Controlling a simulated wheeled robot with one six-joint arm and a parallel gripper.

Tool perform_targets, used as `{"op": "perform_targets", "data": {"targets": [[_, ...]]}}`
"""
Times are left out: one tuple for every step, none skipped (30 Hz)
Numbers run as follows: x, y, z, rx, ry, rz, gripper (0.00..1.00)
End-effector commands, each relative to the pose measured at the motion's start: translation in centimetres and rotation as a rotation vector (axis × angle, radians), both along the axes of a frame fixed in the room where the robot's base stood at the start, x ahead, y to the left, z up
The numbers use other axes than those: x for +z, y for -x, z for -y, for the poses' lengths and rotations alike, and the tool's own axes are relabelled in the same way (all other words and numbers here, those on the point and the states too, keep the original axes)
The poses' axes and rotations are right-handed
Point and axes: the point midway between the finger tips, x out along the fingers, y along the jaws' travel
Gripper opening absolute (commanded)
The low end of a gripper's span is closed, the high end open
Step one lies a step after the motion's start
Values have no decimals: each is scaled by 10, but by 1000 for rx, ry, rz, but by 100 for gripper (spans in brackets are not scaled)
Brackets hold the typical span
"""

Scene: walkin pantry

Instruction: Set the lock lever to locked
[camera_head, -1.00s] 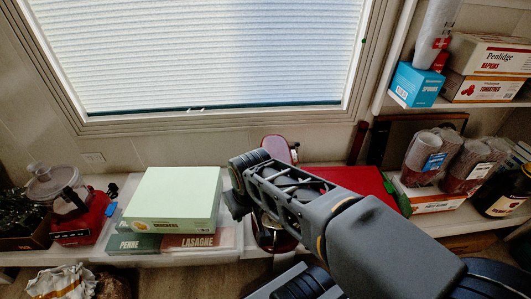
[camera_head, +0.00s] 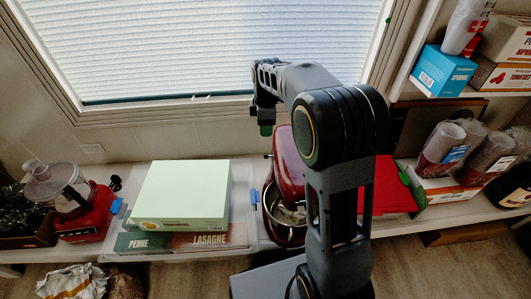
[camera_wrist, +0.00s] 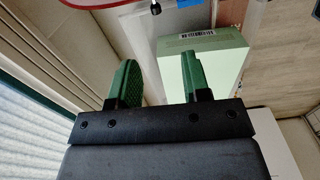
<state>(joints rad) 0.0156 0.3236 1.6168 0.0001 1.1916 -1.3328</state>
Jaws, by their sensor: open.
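A red stand mixer (camera_head: 289,165) with a steel bowl (camera_head: 287,228) stands on the counter, partly hidden behind my arm. Its red head looks tilted up. A small blue tab (camera_head: 253,197) shows at the mixer's left side; I cannot tell whether it is the lock lever. My gripper (camera_head: 265,129) is above and slightly left of the mixer, in front of the window, apart from it. In the wrist view my gripper (camera_wrist: 164,62) has its two green fingers spread, with nothing between them.
A pale green crackers box (camera_head: 183,195) lies on penne and lasagne boxes left of the mixer. It also shows in the wrist view (camera_wrist: 215,65). A red food processor (camera_head: 85,210) stands farther left. A red case (camera_head: 390,188) lies right of the mixer, behind my arm.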

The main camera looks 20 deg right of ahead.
Motion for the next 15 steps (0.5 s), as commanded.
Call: {"op": "perform_targets", "data": {"targets": [[-5, -4, 1, 25, 1, -6, 44], [-8, -6, 1, 38, 0, -9, 44], [-12, -7, 1, 49, 1, -11, 44], [-16, -8, 1, 56, 1, -11, 44], [-21, -8, 1, 59, 0, -12, 44], [-28, -8, 1, 61, 0, -13, 44], [-33, -8, 1, 61, 0, -13, 44], [-39, -8, 1, 61, 0, -13, 44], [-47, -8, 1, 60, 0, -13, 44], [-53, -8, 1, 60, 0, -13, 44], [-60, -8, 2, 59, 0, -13, 44], [-67, -8, 2, 59, 0, -12, 44], [-73, -8, 2, 59, 0, -12, 44], [-79, -8, 2, 58, 1, -11, 44], [-87, -8, 2, 58, 0, -12, 44]]}}
